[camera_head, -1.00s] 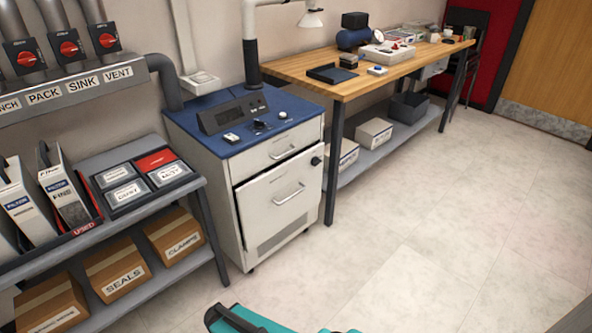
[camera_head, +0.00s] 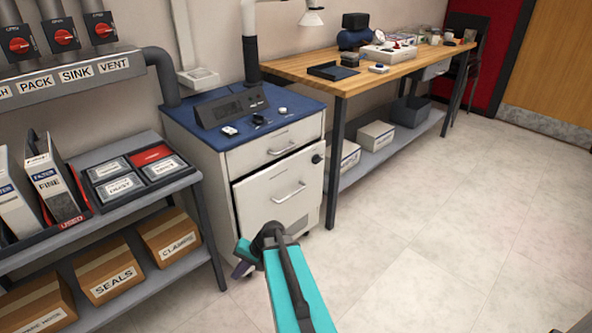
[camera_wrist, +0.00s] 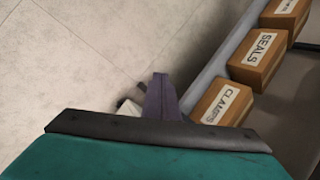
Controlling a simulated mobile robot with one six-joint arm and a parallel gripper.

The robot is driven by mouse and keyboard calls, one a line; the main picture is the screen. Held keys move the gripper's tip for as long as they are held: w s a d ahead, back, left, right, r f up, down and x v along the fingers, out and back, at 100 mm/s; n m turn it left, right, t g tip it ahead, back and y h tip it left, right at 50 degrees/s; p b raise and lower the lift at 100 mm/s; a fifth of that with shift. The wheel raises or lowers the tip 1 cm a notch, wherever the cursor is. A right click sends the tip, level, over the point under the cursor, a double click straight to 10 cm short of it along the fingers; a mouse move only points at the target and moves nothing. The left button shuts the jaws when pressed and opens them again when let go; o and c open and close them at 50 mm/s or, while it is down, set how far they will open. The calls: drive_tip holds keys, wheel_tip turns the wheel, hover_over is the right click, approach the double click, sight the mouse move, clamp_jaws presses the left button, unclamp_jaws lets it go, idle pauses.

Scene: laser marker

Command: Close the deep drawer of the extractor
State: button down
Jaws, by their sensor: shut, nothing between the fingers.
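The extractor (camera_head: 222,160) is a white cabinet with a blue top. Its deep drawer (camera_head: 262,200) is the large lower front with a bar handle (camera_head: 289,192). The drawer front stands slightly proud of the body, with a dark gap along its top and left edges. The shallow drawer (camera_head: 262,150) above looks flush. My gripper (camera_head: 243,268) is in front of the drawer's lower left part and hides that corner. Its purple fingers (camera_wrist: 162,97) are together and empty in the wrist view. I cannot tell whether they touch the drawer.
A grey shelf (camera_head: 199,176) with boxes (camera_head: 170,237) stands close on the left; a box marked CLAMPS (camera_wrist: 222,104) shows in the wrist view. A wooden workbench (camera_head: 400,67) stands to the right. The floor (camera_head: 430,240) in front and to the right is clear.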

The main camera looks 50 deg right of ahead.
drive_tip(key=w+d+r+m+t+h+b, duration=0.1)
drive_tip(key=d+r+m+t+b, duration=0.15)
drive_tip(key=d+r, duration=0.55)
drive_tip(key=d+r+m+t+h+b, duration=0.1)
drive_tip(key=d+r+m+t, duration=0.2)
drive_tip(key=d, duration=0.9)
drive_tip(key=s+d+r+m+t+h+b, duration=0.1)
drive_tip(key=s+d+r, duration=0.3)
drive_tip(key=d+r, duration=0.4)
drive_tip(key=s+d+r+m+t+h+b, duration=0.1)
drive_tip(key=s+d+r+t+h+b, duration=0.1)
drive_tip(key=d+r, duration=0.6)
drive_tip(key=shift+s+d+t+h+b, duration=0.35)
drive_tip(key=shift+s+t, duration=0.3)
drive_tip(key=shift+s, duration=0.25)
drive_tip(key=b, duration=0.4)
approach(289, 163)
drive_tip(key=x, duration=0.4)
drive_tip(key=shift+w+f, duration=0.2)
drive_tip(key=shift+w, duration=0.75)
